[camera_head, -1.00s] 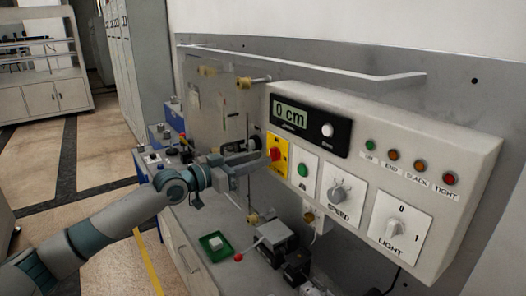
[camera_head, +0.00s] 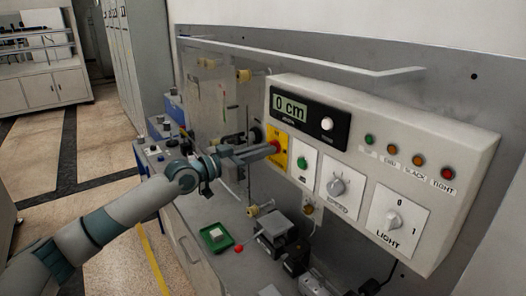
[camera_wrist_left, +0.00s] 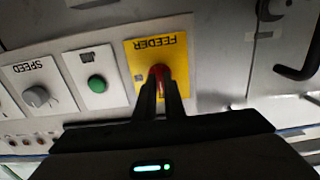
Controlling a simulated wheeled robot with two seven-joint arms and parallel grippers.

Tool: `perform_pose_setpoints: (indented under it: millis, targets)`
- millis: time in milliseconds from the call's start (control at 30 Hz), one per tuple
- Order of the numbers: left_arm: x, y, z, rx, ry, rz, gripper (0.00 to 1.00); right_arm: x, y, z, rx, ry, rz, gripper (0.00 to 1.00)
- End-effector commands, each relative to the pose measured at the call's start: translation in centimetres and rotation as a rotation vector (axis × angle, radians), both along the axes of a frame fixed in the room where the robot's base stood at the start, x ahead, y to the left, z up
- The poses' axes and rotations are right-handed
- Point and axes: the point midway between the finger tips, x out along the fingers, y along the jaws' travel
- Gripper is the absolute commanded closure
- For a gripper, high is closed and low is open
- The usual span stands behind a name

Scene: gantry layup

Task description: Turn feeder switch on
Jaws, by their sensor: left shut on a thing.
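The feeder switch is a red knob on a yellow plate (camera_head: 277,143) at the left end of the light control panel. In the left wrist view the yellow plate (camera_wrist_left: 181,65) reads FEEDER upside down, and the red knob (camera_wrist_left: 160,72) shows between the fingers. My left gripper (camera_head: 272,150) is at the knob, coming in from the left. In the left wrist view its dark fingers (camera_wrist_left: 160,92) are shut on the knob. The fingers hide part of the knob, so its turned position cannot be read. My right gripper is not in view.
A green button (camera_head: 302,163), the speed knob (camera_head: 337,187) and the light switch (camera_head: 393,222) sit right of the feeder plate. A green tray (camera_head: 214,238) lies on the bench below. A grey rail (camera_head: 310,62) runs above.

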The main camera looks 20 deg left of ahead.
Motion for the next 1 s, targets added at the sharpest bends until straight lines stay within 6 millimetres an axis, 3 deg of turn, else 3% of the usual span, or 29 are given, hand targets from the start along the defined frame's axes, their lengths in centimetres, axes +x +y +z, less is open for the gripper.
perform_pose_setpoints:
  millis: [267, 467, 700, 1000]
  targets:
    - [0.0, 0.0, -0.3, 0.05, -0.04, 0.0, 1.0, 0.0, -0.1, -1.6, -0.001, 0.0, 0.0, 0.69]
    - [0.0, 0.1, -0.5, 0.138, -0.11, 0.001, 1.0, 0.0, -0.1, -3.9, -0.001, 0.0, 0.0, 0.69]
    - [0.0, 0.1, -0.4, 0.294, -0.232, 0.001, 1.0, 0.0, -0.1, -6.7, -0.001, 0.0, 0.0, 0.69]
    - [0.0, 0.0, 0.0, 0.52, -0.407, 0.001, 1.0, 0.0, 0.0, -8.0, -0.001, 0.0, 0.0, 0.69]
